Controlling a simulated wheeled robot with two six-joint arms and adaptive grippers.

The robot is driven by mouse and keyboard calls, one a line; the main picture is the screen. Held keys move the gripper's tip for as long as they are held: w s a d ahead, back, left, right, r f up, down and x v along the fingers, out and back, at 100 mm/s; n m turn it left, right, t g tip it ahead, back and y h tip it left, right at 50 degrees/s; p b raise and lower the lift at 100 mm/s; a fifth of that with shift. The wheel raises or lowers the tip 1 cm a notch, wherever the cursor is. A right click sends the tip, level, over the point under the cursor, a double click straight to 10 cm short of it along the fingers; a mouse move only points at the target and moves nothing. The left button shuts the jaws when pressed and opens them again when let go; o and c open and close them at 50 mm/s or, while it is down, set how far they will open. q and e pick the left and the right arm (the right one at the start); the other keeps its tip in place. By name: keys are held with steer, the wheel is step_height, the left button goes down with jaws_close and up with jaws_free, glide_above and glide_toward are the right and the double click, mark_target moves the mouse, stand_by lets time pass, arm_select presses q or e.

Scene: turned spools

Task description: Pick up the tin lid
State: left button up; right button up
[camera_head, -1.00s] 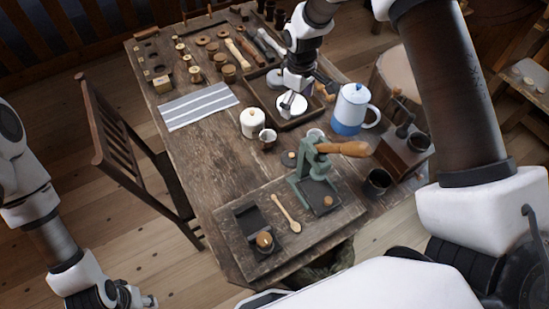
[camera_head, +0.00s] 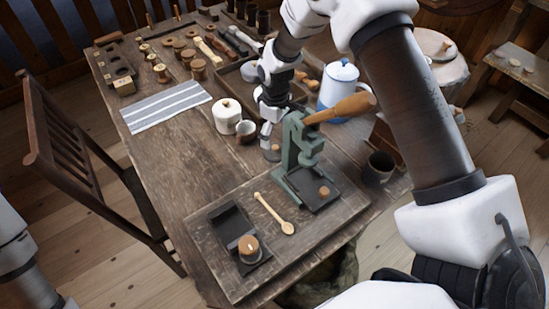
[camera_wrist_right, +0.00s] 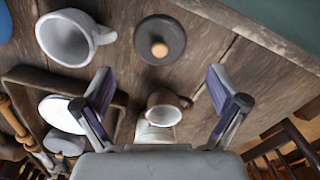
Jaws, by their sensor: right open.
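The tin lid (camera_wrist_right: 160,40) is a dark grey disc with a small wooden knob, lying flat on the table in the right wrist view. In the head view the lid (camera_head: 272,154) is mostly hidden behind the green press and my gripper. My right gripper (camera_wrist_right: 162,95) is open and empty, its two fingers spread wide. In the head view my right gripper (camera_head: 267,135) points down close to the lid; I cannot tell the exact height. The lid is not between the fingers but ahead of them. My left gripper is out of view.
A green press (camera_head: 303,150) with a wooden handle stands close by. A small brown cup (camera_head: 246,130), a white lidded pot (camera_head: 227,115) and a blue-white pot (camera_head: 338,88) are near.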

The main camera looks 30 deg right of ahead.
mark_target(275, 147)
step_height(275, 147, down, 6)
steer(key=shift+w+f+p, duration=0.15)
steer(key=shift+f+p, duration=0.1)
steer(key=shift+p, duration=0.45)
steer(key=shift+s+r, duration=0.1)
steer(key=shift+s, duration=0.1)
steer(key=c, duration=1.4)
steer(key=shift+o, duration=0.2)
